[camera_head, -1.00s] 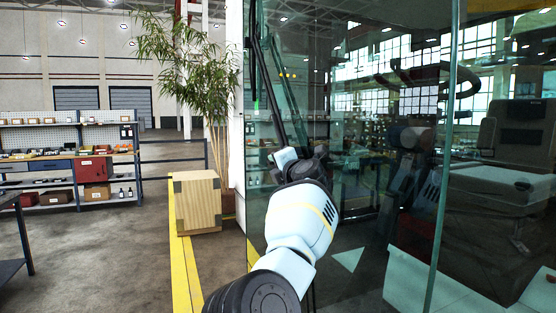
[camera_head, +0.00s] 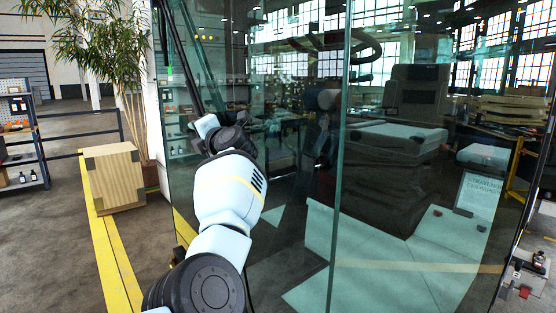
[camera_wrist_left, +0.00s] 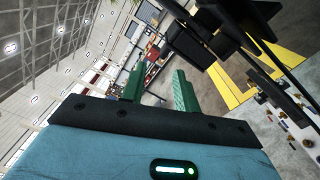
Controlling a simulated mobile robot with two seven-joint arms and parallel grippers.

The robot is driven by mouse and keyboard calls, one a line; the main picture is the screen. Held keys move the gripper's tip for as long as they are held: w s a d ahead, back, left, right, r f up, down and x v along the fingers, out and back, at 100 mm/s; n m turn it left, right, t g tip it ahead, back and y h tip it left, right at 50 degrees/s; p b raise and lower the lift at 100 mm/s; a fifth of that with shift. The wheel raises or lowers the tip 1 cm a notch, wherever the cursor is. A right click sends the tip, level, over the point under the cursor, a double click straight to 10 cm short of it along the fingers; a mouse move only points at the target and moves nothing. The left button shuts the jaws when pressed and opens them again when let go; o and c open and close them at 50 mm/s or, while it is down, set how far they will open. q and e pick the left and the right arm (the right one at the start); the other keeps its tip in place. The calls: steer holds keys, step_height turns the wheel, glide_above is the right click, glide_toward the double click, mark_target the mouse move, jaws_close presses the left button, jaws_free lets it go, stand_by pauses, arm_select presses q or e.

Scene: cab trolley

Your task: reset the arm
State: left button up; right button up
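My left arm rises from the bottom of the head view, in front of the cab's glass (camera_head: 390,200). Its wrist hides most of the gripper there. In the left wrist view my left gripper (camera_wrist_left: 159,80) shows two green fingers standing apart, with nothing between them. My right gripper is in neither view.
A wooden box (camera_head: 114,178) stands on the floor at left, by a yellow floor stripe (camera_head: 112,260) and a tall potted plant (camera_head: 98,45). A shelf (camera_head: 22,150) is at the far left. Dark bars and blocks (camera_wrist_left: 240,25) are close to the gripper in the wrist view. Open floor lies at left.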

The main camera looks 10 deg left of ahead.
arm_select(q)
steer(key=s+a+f+m+t+y, duration=0.1)
steer(key=s+a+f+m+t, duration=0.2)
steer(key=f, duration=0.7)
steer(key=s+a+f+m+t, duration=0.1)
steer(key=a+f+m, duration=0.3)
steer(key=f, duration=0.6)
steer(key=s+d+f+m+t+h, duration=0.25)
steer(key=s+f+m+h, duration=0.3)
steer(key=f+m, duration=0.35)
steer(key=s+d+f+m+t+h, duration=0.1)
steer(key=s+d+f+m+h, duration=0.4)
steer(key=f, duration=0.6)
steer(key=s+d+f+m+g+h, duration=0.2)
steer(key=s+f, duration=0.5)
steer(key=s, duration=0.6)
steer(key=s+d+f+m+g+h, duration=0.2)
steer(key=s+d+f+m+g, duration=0.2)
steer(key=s, duration=0.9)
steer(key=s+d+f+m+g+h, duration=0.2)
steer(key=s+d+f+m+g, duration=0.2)
steer(key=s+f, duration=0.7)
steer(key=s+d+m, duration=0.2)
steer(key=m, duration=0.1)
steer(key=shift+d+f+m, duration=0.3)
steer(key=shift+d, duration=0.1)
